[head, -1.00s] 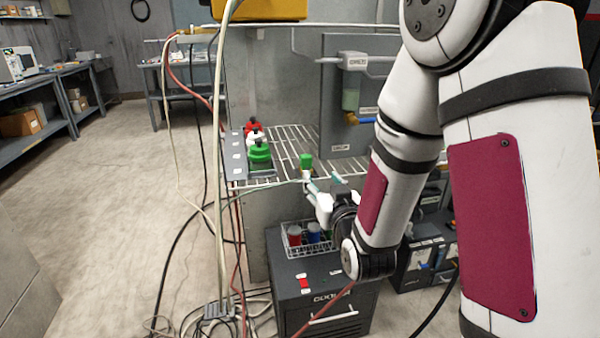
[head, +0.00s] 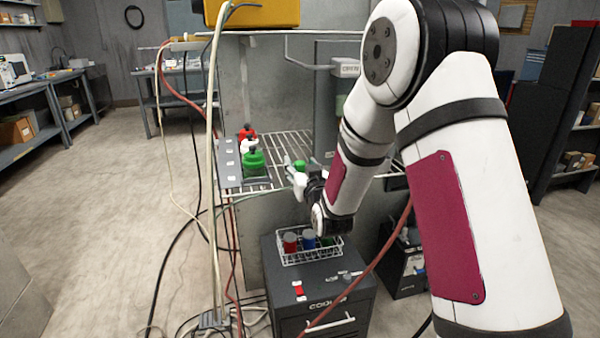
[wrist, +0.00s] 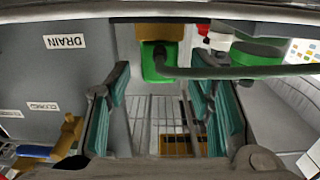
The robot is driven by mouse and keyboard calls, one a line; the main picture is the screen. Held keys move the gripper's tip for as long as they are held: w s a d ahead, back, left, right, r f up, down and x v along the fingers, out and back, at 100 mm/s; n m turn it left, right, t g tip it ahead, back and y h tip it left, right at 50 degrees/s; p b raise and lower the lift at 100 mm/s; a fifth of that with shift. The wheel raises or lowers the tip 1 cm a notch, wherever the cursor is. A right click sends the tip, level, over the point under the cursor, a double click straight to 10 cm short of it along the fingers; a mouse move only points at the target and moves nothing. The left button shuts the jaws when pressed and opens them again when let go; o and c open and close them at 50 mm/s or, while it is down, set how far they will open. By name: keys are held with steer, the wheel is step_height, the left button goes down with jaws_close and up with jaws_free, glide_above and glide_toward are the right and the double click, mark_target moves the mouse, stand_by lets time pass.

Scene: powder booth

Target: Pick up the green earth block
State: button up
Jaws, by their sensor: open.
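The green earth block (head: 300,165) stands on the wire shelf (head: 283,142), partly hidden behind my gripper (head: 297,180) in the head view. In the wrist view the green block (wrist: 158,64) has a yellow-tan part joined to it. It shows ahead of the gap between my two teal-padded fingers (wrist: 160,105), near the top of the picture. My gripper is open, with nothing between the fingers. A dark hose or cable crosses in front of the block's edge in the wrist view; whether it touches the block, I cannot tell.
Green (head: 252,161), white (head: 248,146) and red (head: 246,133) knobbed items stand on the shelf's left. Hoses and cables (head: 213,180) hang at the shelf's left front.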

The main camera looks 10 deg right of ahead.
steer(key=shift+w, duration=0.7)
steer(key=c, duration=1.1)
